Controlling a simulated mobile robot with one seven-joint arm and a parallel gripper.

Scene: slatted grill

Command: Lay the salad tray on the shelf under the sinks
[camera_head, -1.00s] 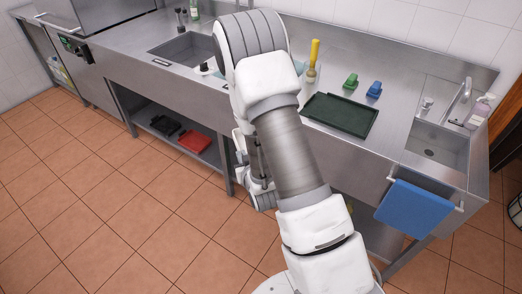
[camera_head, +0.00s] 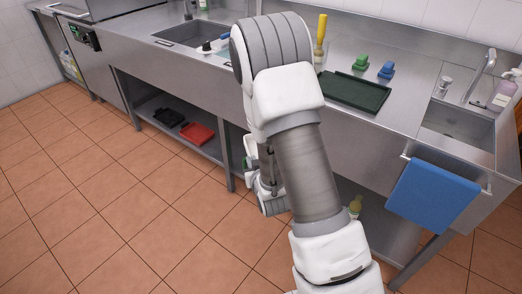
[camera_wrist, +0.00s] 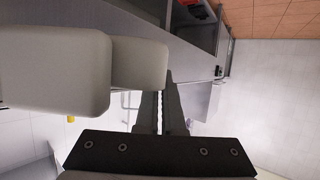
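A dark green tray (camera_head: 354,92) lies flat on the steel counter, right of my arm; I take it as the salad tray. Sink basins are at the left (camera_head: 190,34) and right (camera_head: 458,122) of the counter. A low shelf (camera_head: 150,105) under the left sink holds a black tray (camera_head: 168,117) and a red tray (camera_head: 198,133). My gripper (camera_wrist: 161,112) shows in the wrist view with dark fingers almost together and nothing seen between them. In the head view its fingers are hidden by my arm, which hangs in front of the counter, apart from the green tray.
Green (camera_head: 360,61) and blue (camera_head: 386,70) small items and a yellow-handled brush (camera_head: 321,38) stand behind the green tray. A blue towel (camera_head: 433,195) hangs on a front rail. A soap bottle (camera_head: 503,93) stands by the right sink. The tiled floor at left is clear.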

